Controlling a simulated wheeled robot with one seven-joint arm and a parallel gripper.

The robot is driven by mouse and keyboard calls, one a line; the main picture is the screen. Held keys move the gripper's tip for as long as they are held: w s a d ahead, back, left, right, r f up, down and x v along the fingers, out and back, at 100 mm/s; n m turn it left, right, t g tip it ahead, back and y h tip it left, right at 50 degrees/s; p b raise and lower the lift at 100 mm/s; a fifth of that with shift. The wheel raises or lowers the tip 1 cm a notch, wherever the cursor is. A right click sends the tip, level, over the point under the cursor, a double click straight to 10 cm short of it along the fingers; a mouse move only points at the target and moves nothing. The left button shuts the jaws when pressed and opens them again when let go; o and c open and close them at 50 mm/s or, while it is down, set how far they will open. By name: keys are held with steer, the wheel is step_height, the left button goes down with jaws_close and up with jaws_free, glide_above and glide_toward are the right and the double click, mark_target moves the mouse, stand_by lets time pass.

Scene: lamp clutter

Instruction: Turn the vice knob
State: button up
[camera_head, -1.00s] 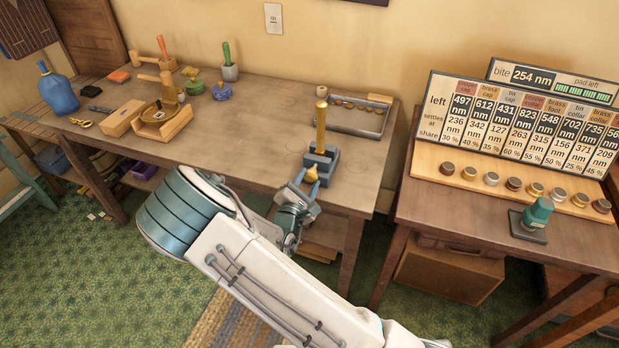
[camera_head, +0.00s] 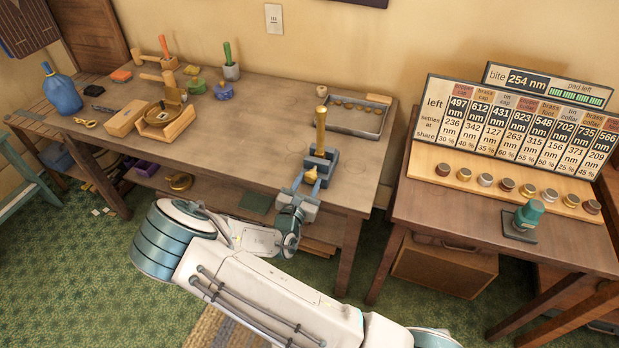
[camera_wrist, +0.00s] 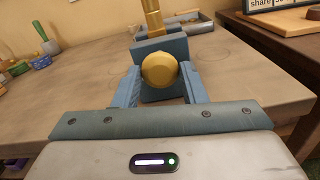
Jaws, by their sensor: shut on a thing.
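The vice (camera_head: 321,158) is a small blue-grey block at the right front of the workbench, with a brass post (camera_head: 320,130) standing upright in it. Its round brass knob (camera_wrist: 159,71) faces me in the middle of the wrist view. My gripper (camera_head: 311,177) is at the vice's front, with its blue fingers on either side of the knob. It is shut on the knob. In the wrist view the fingers hide the knob's sides partly, and the vice's jaws behind it are partly covered.
A grey tray (camera_head: 346,130) lies behind the vice. A wooden clamp block (camera_head: 168,124) and tools are on the bench's left. On the right table stand a number board (camera_head: 517,116), a row of caps and a green-topped device (camera_head: 529,213). The bench's middle is clear.

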stand_by(0.3)
steer(key=shift+n+p, duration=0.3)
steer(key=shift+n, duration=1.4)
steer(key=shift+p, duration=0.35)
steer(key=shift+r+n+p, duration=0.2)
steer(key=shift+n+p, duration=0.4)
steer(key=shift+p, duration=0.2)
steer(key=shift+f, duration=0.3)
steer(key=shift+n, duration=0.5)
